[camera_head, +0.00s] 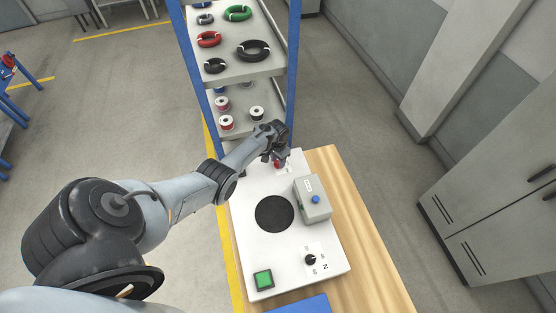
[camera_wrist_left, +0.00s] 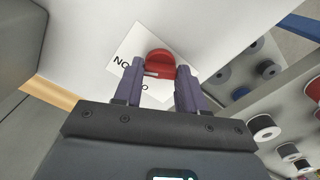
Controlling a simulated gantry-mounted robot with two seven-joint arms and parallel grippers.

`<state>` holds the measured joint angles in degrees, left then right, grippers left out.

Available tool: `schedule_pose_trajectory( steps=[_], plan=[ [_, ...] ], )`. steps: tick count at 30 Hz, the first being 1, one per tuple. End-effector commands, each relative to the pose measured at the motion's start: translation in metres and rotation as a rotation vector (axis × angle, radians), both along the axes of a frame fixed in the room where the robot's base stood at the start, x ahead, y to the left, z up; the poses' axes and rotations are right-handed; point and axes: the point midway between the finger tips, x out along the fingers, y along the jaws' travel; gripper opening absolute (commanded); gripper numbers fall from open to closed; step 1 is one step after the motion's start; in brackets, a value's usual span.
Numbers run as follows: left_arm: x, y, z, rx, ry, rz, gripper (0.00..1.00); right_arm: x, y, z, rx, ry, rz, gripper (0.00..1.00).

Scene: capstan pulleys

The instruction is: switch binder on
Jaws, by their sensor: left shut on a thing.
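A red rotary knob (camera_head: 278,165) sits at the far end of a white machine panel (camera_head: 250,238), on a white label. In the left wrist view the red knob (camera_wrist_left: 160,62) shows with its label (camera_wrist_left: 128,55), where the letters "NO" can be read; other lettering is partly hidden. My left gripper (camera_head: 280,159) is at the knob, with its two purple-grey fingers on either side of it in the left wrist view (camera_wrist_left: 160,82). It is shut on the knob. My right gripper is not in view.
The panel also carries a black disc (camera_head: 274,214), a grey box (camera_head: 313,200) with a blue button, a black rotary knob (camera_head: 310,260) and a green square button (camera_head: 263,279). A blue-framed shelf (camera_head: 245,70) with coils and spools stands just behind. Wooden table (camera_head: 350,220) shows at right.

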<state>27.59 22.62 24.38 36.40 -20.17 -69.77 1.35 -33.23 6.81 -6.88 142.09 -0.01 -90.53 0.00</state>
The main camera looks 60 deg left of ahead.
Motion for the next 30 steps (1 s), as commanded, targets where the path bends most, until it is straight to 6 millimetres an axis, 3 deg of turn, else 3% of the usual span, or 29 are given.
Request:
schedule_pose_trajectory(
  steps=[3,4,8,20,30],
  plan=[
    [0.0,0.0,0.0,0.0,0.0,-0.002,0.1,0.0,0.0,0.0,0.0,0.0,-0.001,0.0],
    [0.0,0.0,0.0,0.0,0.0,-0.002,0.45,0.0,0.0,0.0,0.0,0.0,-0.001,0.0],
    [0.0,0.0,0.0,0.0,0.0,-0.001,0.65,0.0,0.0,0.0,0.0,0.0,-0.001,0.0],
    [0.0,0.0,0.005,0.0,-0.001,0.0,0.66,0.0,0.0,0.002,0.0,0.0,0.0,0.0],
    [0.0,0.0,0.053,0.0,-0.002,0.0,0.66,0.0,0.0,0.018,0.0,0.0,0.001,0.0]
  ],
)
